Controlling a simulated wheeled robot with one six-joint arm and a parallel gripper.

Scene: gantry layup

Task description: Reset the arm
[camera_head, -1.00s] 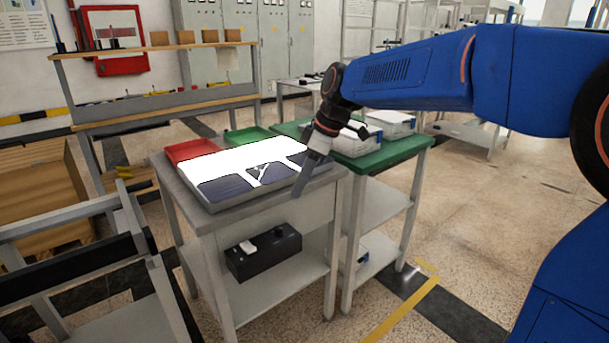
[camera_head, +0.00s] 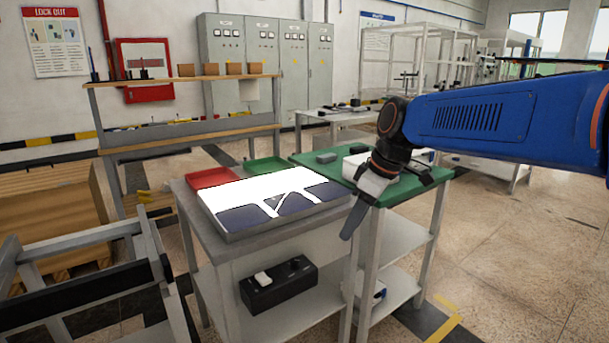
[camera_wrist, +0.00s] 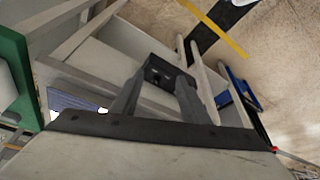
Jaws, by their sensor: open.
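My gripper (camera_head: 352,221) hangs at the end of my blue arm, off the right end of the grey workbench and in front of the green-topped table. In the wrist view, the two fingers of my gripper (camera_wrist: 155,90) stand apart with a gap between them. I see nothing held. A black box (camera_wrist: 160,72) shows beyond the fingertips, on the lower shelf. In the head view the same black box (camera_head: 279,284) sits on the shelf under the bench top.
A lit tray (camera_head: 225,234) with dark sheets lies on the grey workbench (camera_head: 270,243). A red tray (camera_head: 209,177) and a green tray (camera_head: 268,165) sit behind it. A green-topped table (camera_head: 425,178) holds boxes at right. A grey frame (camera_head: 95,232) stands at left. Open floor lies right.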

